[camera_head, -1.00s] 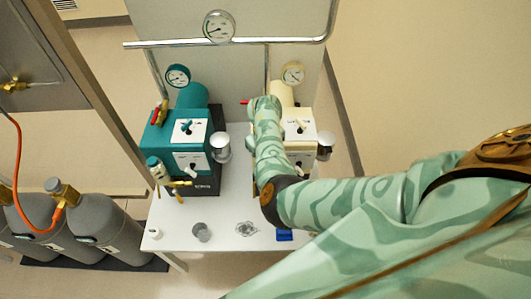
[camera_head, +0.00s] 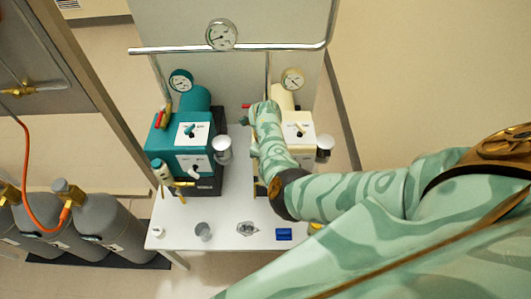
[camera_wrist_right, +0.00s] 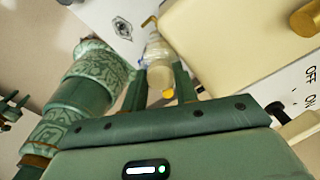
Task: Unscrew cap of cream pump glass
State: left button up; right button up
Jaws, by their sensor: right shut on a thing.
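The cream pump (camera_head: 299,128) stands on the right of the white table, beside the teal pump (camera_head: 172,140). My right arm reaches to its left side, and the hand hides the cream pump's glass in the head view. In the right wrist view, the clear glass (camera_wrist_right: 158,47) lies between the fingers of my right gripper (camera_wrist_right: 158,75). The gripper is shut on its cap (camera_wrist_right: 160,73), which has a yellow tip. The exact contact is partly hidden by the fingers. My left gripper does not show.
Grey gas cylinders (camera_head: 95,220) stand at the left. A metal pipe (camera_head: 175,49) runs behind the pumps.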

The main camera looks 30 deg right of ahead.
jog(key=shift+r+p, duration=1.05)
jog(key=shift+r, duration=0.2)
notch_tip(320, 180, up, 4)
jog(key=p, duration=0.4)
